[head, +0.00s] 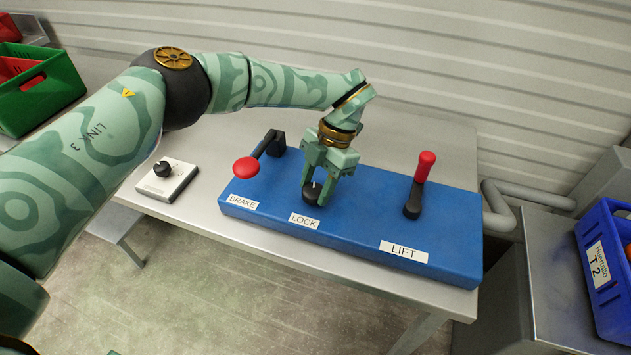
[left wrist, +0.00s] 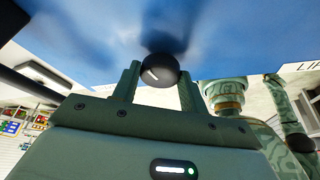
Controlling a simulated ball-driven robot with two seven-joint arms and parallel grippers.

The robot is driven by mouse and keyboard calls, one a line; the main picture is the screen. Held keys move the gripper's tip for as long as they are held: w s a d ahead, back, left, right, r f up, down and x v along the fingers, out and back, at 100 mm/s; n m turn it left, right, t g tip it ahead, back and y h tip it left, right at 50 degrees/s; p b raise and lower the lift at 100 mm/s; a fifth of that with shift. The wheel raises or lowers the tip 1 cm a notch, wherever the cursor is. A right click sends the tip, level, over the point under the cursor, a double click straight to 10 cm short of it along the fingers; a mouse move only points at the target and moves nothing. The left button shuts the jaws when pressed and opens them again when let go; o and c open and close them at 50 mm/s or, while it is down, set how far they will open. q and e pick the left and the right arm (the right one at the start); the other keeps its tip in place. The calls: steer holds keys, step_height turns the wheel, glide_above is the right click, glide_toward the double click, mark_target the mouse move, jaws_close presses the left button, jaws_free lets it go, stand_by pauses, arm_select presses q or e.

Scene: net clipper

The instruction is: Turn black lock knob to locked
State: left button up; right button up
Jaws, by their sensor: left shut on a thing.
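The black lock knob (head: 311,192) sits on the blue control panel (head: 345,229), just behind the LOCK label (head: 304,221). My left gripper (head: 318,188) comes down from above and is shut on the knob, one finger on each side. In the left wrist view the round dark knob (left wrist: 160,69) shows between the two fingertips (left wrist: 158,78), with a short white mark on its face. Which setting that mark points to cannot be told. My right gripper is not in view.
On the panel, a red-ended BRAKE lever (head: 246,167) stands left of the knob and a red-handled LIFT lever (head: 422,180) to the right. A small white box with a black knob (head: 167,180) lies on the table at left. A blue bin (head: 603,270) stands far right, a green crate (head: 40,92) far left.

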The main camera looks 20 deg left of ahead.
arm_select(q)
steer(key=shift+m+y+p, duration=0.35)
steer(key=shift+m+y, duration=0.15)
steer(key=shift+m, duration=0.8)
steer(key=shift+t, duration=0.3)
steer(key=o, duration=1)
steer(key=shift+d, duration=0.1)
steer(key=v, duration=1.6)
